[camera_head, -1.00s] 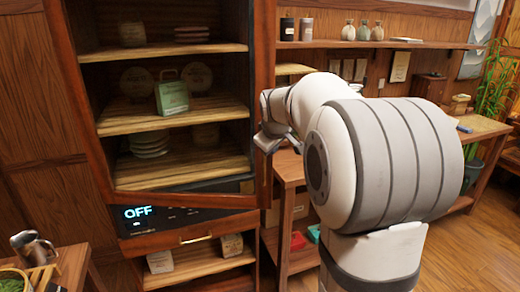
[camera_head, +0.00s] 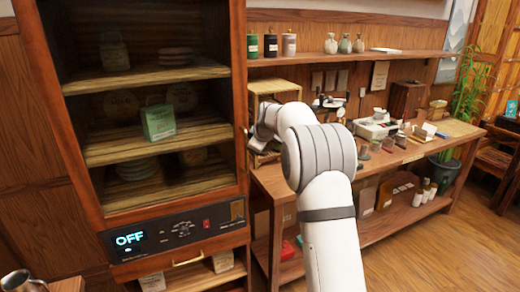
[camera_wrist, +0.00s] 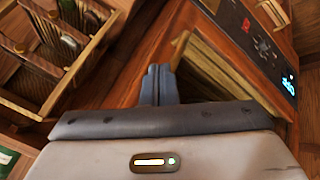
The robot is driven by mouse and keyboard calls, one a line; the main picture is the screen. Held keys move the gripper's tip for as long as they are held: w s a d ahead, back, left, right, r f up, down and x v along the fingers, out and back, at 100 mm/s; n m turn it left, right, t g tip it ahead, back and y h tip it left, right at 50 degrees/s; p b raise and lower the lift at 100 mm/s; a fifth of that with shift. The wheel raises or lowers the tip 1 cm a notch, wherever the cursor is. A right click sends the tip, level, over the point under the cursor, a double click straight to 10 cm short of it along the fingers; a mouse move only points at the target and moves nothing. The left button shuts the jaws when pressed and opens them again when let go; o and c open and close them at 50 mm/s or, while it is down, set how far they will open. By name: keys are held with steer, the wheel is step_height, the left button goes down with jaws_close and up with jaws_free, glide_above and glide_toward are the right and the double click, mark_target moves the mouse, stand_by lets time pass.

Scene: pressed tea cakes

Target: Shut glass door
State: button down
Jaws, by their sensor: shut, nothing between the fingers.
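The cabinet with the glass door (camera_head: 236,100) stands at the left in the head view. A dark red-brown frame surrounds its shelves, and I see the shelf contents through it. The glass itself is hard to make out. No clear gap shows between door and cabinet, but I cannot tell whether the door is fully shut. My gripper (camera_head: 258,143) is beside the cabinet's right edge, and whether it touches is unclear.
A control panel (camera_head: 180,228) reading OFF sits below the shelves, above a drawer with a handle (camera_head: 188,259). A green box (camera_head: 158,122) and plates stand inside. A wooden side table (camera_head: 285,187) with several items is right of the cabinet. Floor at front right is clear.

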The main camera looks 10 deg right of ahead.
steer(key=shift+w, duration=0.15)
stand_by(0.3)
steer(key=s+d+r+p, duration=0.2)
steer(key=s+d+r, duration=0.25)
steer(key=r, duration=0.35)
steer(key=s+a+r+m+g, duration=0.1)
steer(key=s+a+m, duration=0.15)
steer(key=s, duration=0.85)
steer(key=s+a+r+m+g, duration=0.1)
steer(key=s+r+m, duration=0.15)
steer(key=s, duration=0.75)
steer(key=s+a+f+m+g, duration=0.1)
steer(key=s+f+m, duration=0.2)
steer(key=s, duration=1)
steer(key=s+f+m+h, duration=0.1)
steer(key=s+f+m, duration=0.2)
steer(key=s+f, duration=0.4)
steer(key=s, duration=0.7)
steer(key=shift+a+f+g, duration=0.25)
steer(key=shift+a+g, duration=0.15)
